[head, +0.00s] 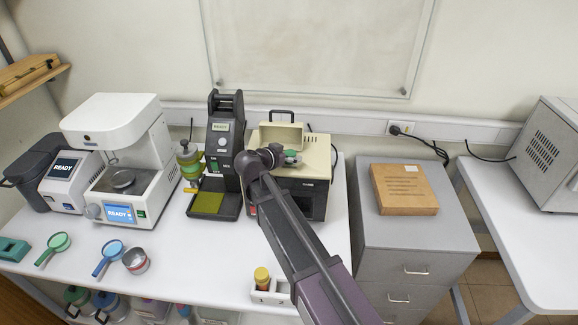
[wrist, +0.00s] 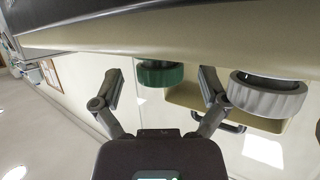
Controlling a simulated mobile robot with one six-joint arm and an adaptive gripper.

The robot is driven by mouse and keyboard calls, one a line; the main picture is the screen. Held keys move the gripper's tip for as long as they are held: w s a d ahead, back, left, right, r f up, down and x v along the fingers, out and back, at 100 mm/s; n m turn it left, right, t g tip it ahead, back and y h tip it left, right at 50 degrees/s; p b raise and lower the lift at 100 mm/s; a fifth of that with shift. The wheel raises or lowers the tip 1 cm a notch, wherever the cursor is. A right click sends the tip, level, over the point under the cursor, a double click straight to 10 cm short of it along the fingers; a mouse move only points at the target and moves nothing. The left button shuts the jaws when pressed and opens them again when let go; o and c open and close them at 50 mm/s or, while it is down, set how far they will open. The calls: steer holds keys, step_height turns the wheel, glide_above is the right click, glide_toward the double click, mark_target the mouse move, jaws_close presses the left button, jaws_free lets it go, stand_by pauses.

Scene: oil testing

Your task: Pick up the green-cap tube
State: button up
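The green cap (wrist: 160,74) shows in the wrist view, below a beige edge; the tube's body is hidden. In the head view, a small green cap (head: 291,159) shows at the top of the beige-and-black machine (head: 313,160). My gripper (wrist: 160,82) is open, with one finger on each side of the green cap and a visible gap on both sides. In the head view my gripper (head: 276,156) is at the machine's top and partly hides it.
A grey ribbed knob (wrist: 268,93) is close beside the right finger. The machine's raised beige lid (head: 281,137) stands behind my gripper. A black instrument (head: 222,150) is to the left. A white rack (head: 270,292) with an orange-capped tube (head: 262,278) is at the table's front.

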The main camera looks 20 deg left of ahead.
jaws_close()
steer(key=shift+r, duration=0.2)
step_height(320, 180, up, 10)
steer(key=p, duration=1)
steer(key=shift+f, duration=0.2)
stand_by(0.5)
